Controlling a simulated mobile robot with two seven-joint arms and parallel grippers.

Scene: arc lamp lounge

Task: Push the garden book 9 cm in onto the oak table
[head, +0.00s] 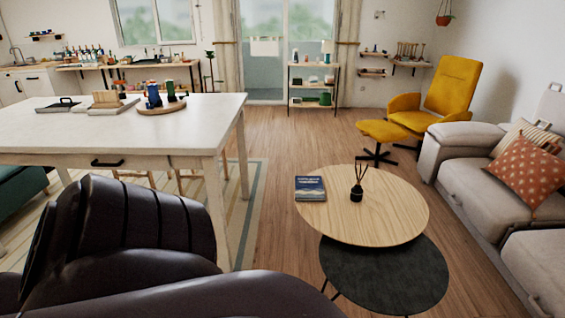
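The garden book (310,188) is a dark blue book with pale lettering and a landscape-like lower cover. It lies flat at the left edge of the round oak table (385,208). Its left side reaches the table's rim and seems to stick out a little past it. The lettering is too small to read. A dark reed diffuser (357,190) stands upright on the oak table to the right of the book, with a gap between them. Neither of my grippers shows in the head view.
A lower round black table (385,280) sits partly under the oak one. A grey sofa (470,160) is right. Wood floor (300,140) is clear behind the oak table.

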